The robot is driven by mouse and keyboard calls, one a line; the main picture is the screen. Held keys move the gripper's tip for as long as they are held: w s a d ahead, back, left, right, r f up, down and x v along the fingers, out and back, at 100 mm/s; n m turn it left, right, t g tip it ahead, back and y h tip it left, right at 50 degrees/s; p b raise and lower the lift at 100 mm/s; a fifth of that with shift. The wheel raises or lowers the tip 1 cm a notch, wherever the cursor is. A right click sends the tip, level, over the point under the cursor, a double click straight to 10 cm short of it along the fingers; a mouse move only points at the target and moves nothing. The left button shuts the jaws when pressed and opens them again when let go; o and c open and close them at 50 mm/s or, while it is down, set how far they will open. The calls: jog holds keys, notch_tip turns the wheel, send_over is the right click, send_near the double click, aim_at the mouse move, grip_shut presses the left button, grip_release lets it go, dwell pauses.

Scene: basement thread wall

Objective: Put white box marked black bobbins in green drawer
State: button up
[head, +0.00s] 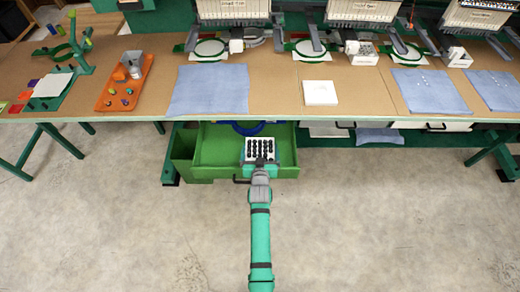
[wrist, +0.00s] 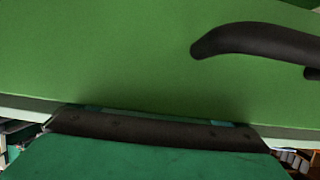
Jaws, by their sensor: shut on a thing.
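In the head view the white box (head: 248,158) with rows of black bobbins is at the end of my arm. My gripper (head: 259,161) is shut on its near side. The box overlaps the front part of the open green drawer (head: 215,150) under the table. I cannot tell whether it touches the drawer floor or hangs above it. In the wrist view the green drawer (wrist: 120,60) fills most of the picture, with a dark handle (wrist: 255,42) at upper right. The box is not clearly visible there, and the fingertips are hidden.
A blue ring (head: 262,128) lies at the back of the drawer, partly under the table edge. The table (head: 275,95) above holds blue cloths (head: 210,90), a white square (head: 320,93) and an orange tray (head: 123,88). The floor in front is clear.

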jog(key=shift+f, duration=0.2)
jog(key=o, duration=1)
jog(key=shift+f, duration=0.1)
jog(key=shift+o, duration=0.2)
jog(key=shift+r, duration=0.3)
jog(key=s+f+v, duration=0.1)
jog(key=f+v, duration=0.1)
jog(key=v, duration=1.9)
jog(key=f+v, duration=0.2)
jog(key=v, duration=1.9)
jog(key=s+r+t, duration=0.1)
jog(key=s+r, duration=0.6)
